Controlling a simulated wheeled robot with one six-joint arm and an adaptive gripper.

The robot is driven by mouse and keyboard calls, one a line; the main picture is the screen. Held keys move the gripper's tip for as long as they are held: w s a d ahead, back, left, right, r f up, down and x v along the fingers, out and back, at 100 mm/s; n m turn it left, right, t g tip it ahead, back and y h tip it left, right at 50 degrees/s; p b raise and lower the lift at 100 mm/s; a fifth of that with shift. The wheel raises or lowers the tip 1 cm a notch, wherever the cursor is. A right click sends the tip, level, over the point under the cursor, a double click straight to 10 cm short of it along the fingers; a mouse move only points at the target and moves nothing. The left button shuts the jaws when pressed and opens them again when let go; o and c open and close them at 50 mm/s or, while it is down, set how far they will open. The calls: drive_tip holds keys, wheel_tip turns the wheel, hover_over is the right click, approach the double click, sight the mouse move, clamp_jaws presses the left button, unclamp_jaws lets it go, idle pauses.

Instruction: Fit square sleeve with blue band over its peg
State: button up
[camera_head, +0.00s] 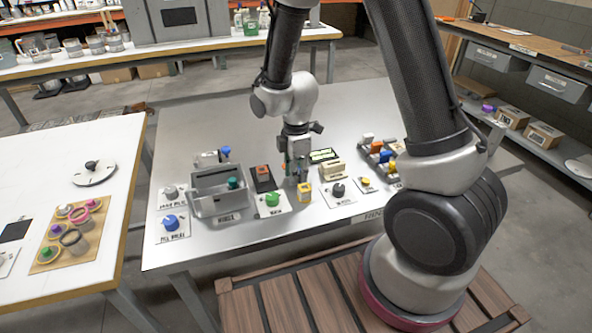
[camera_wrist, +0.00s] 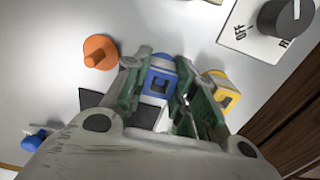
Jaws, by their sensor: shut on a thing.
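The square sleeve with the blue band (camera_wrist: 161,76) shows in the wrist view as a blue square frame with an opening in its middle. My gripper (camera_wrist: 160,90) is shut on it, with green fingers on either side. In the head view my gripper (camera_head: 297,172) points down low over the middle of the metal table, and the held sleeve cannot be made out there. An orange round piece with a stub (camera_wrist: 98,51) lies left of the sleeve in the wrist view. I cannot tell which peg belongs to the blue sleeve.
A yellow square piece (camera_wrist: 218,88) stands close beside my right finger; it also shows in the head view (camera_head: 305,192). A black dial (camera_wrist: 282,17) is at upper right. A green knob (camera_head: 272,199), a grey bin (camera_head: 215,203) and a rack of coloured parts (camera_head: 378,153) are nearby.

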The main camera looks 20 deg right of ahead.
drive_tip(key=o, duration=0.8)
drive_tip(key=shift+o, duration=0.2)
drive_tip(key=shift+r, duration=0.15)
wheel_tip(320, 180, up, 12)
drive_tip(key=s+d+r+m+t, duration=0.4)
drive_tip(key=s+d+r+m, duration=1.1)
drive_tip(key=s+m, duration=0.3)
drive_tip(key=shift+s+r, duration=0.5)
drive_tip(key=shift+r, duration=0.15)
